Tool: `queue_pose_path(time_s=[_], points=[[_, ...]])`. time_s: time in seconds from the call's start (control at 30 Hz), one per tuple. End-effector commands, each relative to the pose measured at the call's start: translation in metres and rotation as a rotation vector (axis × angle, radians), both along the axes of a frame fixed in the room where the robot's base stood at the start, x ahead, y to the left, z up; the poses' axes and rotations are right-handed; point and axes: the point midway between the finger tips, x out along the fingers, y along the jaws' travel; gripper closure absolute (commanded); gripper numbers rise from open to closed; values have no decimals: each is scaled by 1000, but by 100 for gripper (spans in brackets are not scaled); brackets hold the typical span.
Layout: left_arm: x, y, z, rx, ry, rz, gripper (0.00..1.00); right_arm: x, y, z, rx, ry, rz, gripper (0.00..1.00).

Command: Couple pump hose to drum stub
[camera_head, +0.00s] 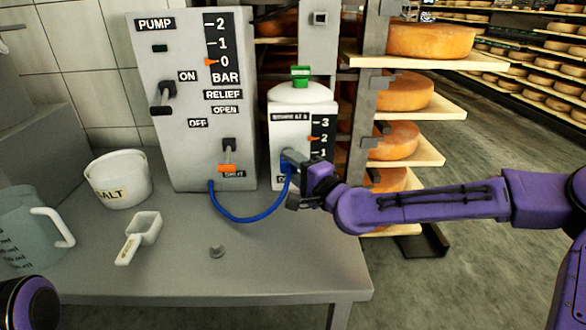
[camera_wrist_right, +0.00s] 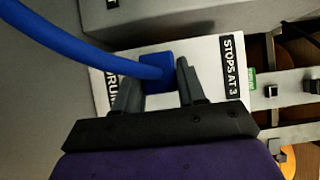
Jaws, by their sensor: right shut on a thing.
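The grey pump (camera_head: 180,135) stands at the back of the bench. The blue pump hose (camera_head: 240,218) leaves its lower front and loops across to the white drum (camera_head: 287,128). My right gripper (camera_head: 303,183) is at the drum's lower front, shut on the blue block at the hose's end (camera_wrist_right: 157,72), with one finger on each side. The block lies against the drum's front near the DRUM label, which is partly covered. The stub is hidden, so I cannot tell whether the block is seated on it. My left gripper is out of view; only part of my left arm shows at bottom left.
Shelves with cheese wheels (camera_head: 430,40) stand close behind my right arm. The bench's front right is clear.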

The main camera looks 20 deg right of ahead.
Motion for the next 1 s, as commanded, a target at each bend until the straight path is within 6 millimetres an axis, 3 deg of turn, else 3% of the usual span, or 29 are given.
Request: queue_pose_path(time_s=[0.33,0.37,0.43,0.47,0.77,0.87,1.0], points=[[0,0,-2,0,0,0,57,8,-2,0,0,0,1,100],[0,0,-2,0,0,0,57,8,-2,0,0,0,1,57],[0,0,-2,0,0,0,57,8,-2,0,0,-1,1,34],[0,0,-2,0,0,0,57,8,-2,0,0,-1,1,30],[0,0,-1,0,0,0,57,6,-3,0,1,0,0,30],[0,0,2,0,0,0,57,-6,-8,3,3,-1,-1,30],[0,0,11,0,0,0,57,-39,-19,5,9,-1,-2,30]])
